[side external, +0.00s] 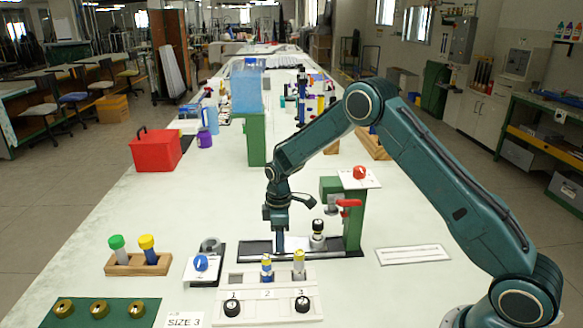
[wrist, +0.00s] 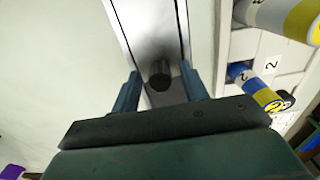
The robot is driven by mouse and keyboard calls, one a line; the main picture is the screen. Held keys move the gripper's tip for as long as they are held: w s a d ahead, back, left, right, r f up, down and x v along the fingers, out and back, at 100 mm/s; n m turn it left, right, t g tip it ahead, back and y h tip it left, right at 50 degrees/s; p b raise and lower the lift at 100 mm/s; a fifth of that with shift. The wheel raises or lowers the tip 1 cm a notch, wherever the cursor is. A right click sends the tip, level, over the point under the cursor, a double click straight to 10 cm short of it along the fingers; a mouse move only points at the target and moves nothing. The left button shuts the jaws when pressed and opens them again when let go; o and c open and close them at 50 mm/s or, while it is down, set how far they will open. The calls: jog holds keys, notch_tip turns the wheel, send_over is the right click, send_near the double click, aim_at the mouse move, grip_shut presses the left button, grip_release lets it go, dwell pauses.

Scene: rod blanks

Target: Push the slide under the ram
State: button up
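The press is a green stand (side external: 354,232) with a red lever (side external: 348,203) and a grey ram part (side external: 334,204) at its upper left. A dark track with pale rails (side external: 258,247) runs along its foot; it also shows in the wrist view (wrist: 140,17). A grey upright piece with a black top (side external: 318,240) stands on the track near the press. My gripper (side external: 281,247) is low over the track, left of that piece. In the wrist view my gripper (wrist: 160,84) is open, its fingers on both sides of a dark round peg (wrist: 159,76), with gaps visible. Whether the peg belongs to the slide is unclear.
A white numbered rack (side external: 262,284) with rods stands in front of the track, close to my gripper. A wooden block with two capped rods (side external: 138,264), a small dark fixture (side external: 205,266) and a green mat (side external: 82,312) lie left. A red box (side external: 155,150) stands behind.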

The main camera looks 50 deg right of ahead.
notch_tip(320, 180, up, 14)
dwell(0.9)
jog(key=shift+f+n, duration=0.1)
jog(key=shift+n, duration=0.2)
jog(key=n, duration=1.3)
jog(key=shift+n, duration=0.4)
jog(key=shift+f, duration=0.1)
notch_tip(320, 180, down, 14)
jog(key=shift+r, duration=0.2)
dwell(0.4)
jog(key=shift+d, duration=0.1)
grip_shut()
